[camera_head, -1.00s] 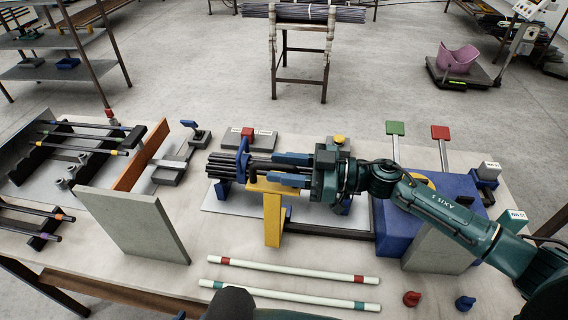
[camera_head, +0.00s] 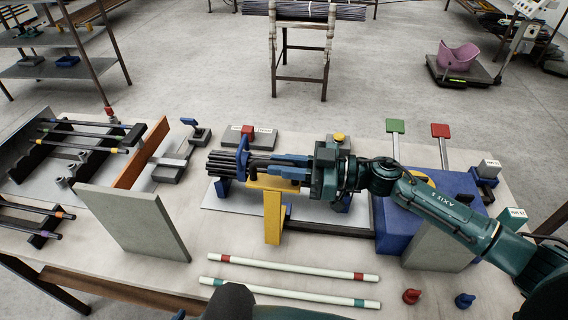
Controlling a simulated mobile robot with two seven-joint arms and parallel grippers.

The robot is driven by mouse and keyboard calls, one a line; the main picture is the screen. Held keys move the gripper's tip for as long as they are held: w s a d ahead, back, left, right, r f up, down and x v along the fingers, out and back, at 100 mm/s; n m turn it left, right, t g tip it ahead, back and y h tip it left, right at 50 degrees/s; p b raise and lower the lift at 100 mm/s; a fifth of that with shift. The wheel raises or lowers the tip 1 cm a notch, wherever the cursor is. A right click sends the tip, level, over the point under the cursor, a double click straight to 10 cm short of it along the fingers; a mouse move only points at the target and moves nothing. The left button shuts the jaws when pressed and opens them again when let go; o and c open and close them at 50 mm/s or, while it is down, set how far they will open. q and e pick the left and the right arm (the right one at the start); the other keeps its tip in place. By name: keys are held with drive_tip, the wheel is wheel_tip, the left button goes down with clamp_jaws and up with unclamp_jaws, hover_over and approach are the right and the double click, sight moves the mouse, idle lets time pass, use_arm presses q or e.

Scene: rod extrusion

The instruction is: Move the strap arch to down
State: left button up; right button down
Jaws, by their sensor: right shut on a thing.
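A blue upright piece (camera_head: 242,155), which looks like the strap arch, stands around or beside a bundle of dark rods (camera_head: 222,163). Its lower part is partly hidden by the rods. My right gripper (camera_head: 262,166) comes in from the right with its two blue fingers close together. It is shut on the dark rods just right of the blue piece; the exact contact is hard to see. The fingertips are close to the blue piece, and I cannot tell whether they touch it. My left gripper is not in view.
A yellow bracket (camera_head: 273,215) stands below the gripper. A grey panel (camera_head: 130,222) rises at left. Two pale rods with coloured bands (camera_head: 290,266) lie at the front. Red (camera_head: 411,296) and blue (camera_head: 465,300) knobs sit front right. A blue block (camera_head: 400,225) stands right.

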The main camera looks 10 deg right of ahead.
drive_tip(key=shift+w+d+r, duration=0.15)
drive_tip(key=shift+w+d, duration=0.05)
drive_tip(key=shift+w, duration=0.25)
use_arm(q)
drive_tip(key=shift+w+d+f+b, duration=0.1)
drive_tip(key=shift+f+b, duration=0.15)
drive_tip(key=shift+b, duration=0.65)
use_arm(e)
drive_tip(key=w+d+m, duration=0.3)
drive_tip(key=w+m, duration=0.2)
drive_tip(key=w, duration=0.7)
drive_tip(key=shift+d+f+m, duration=0.3)
drive_tip(key=shift+d+f, duration=0.05)
drive_tip(key=shift+d, duration=0.05)
drive_tip(key=c, duration=1.4)
unclamp_jaws()
drive_tip(key=shift+d, duration=0.1)
